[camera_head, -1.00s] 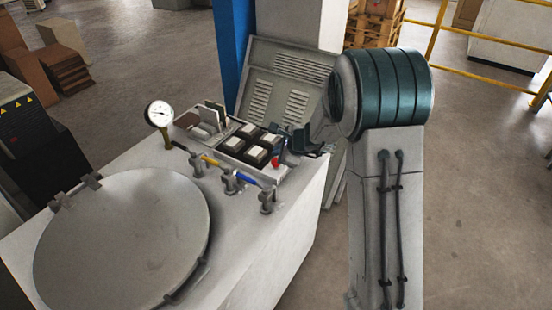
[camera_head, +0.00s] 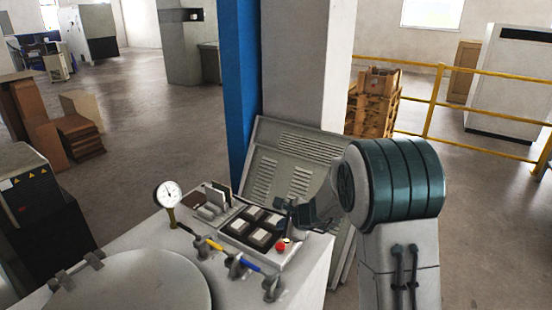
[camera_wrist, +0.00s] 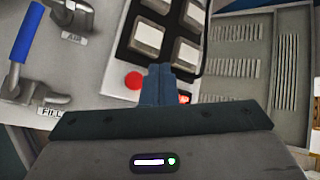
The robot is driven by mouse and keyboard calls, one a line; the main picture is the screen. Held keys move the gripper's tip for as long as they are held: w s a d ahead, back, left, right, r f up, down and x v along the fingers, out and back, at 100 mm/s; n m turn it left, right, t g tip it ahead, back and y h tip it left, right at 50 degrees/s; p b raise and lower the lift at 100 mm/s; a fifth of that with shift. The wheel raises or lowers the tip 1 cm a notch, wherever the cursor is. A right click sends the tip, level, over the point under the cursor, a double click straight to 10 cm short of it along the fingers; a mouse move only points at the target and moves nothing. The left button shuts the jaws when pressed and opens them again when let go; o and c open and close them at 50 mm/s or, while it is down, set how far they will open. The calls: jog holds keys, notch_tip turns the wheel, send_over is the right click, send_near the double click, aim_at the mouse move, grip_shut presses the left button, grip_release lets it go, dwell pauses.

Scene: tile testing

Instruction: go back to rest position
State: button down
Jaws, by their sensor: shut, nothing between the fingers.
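My gripper (camera_wrist: 157,84) is shut and empty in the wrist view, its dark fingers together in front of the bench top. In the head view my gripper (camera_head: 290,212) is small and partly hidden behind my own arm, close to the right end of the bench. A red button (camera_wrist: 134,80) shows just left of the fingers in the wrist view. The same red button (camera_head: 281,246) shows in the head view, on the panel beside a black tray of tiles (camera_head: 239,238). I cannot tell whether the fingers touch anything.
A pressure gauge (camera_head: 168,194) stands on the bench (camera_head: 313,268). Yellow- and blue-handled valves line its front; the blue handle (camera_wrist: 26,33) shows in the wrist view. A round lid (camera_head: 150,285) is at left. A vented grey panel (camera_head: 295,160) leans behind. Yellow railing (camera_head: 432,105) stands at right.

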jog(key=s+d+r+n+g+p, duration=0.2)
jog(key=s+r+n+g+p, duration=0.1)
jog(key=s+r+n, duration=1.1)
jog(key=s+d+n+h+p, duration=0.1)
jog(key=s+d, duration=0.3)
jog(key=s, duration=0.5)
jog(key=s+d+r+n+g+h, duration=0.1)
jog(key=s+d+n+h, duration=0.2)
jog(key=s, duration=0.6)
jog(key=shift+s+d+r+h+p, duration=0.15)
jog(key=shift+d+r+h+p, duration=0.2)
jog(key=shift+d+h, duration=0.65)
jog(key=shift+d+f+y, duration=0.1)
jog(key=shift+d+y, duration=0.15)
jog(key=shift+y, duration=0.05)
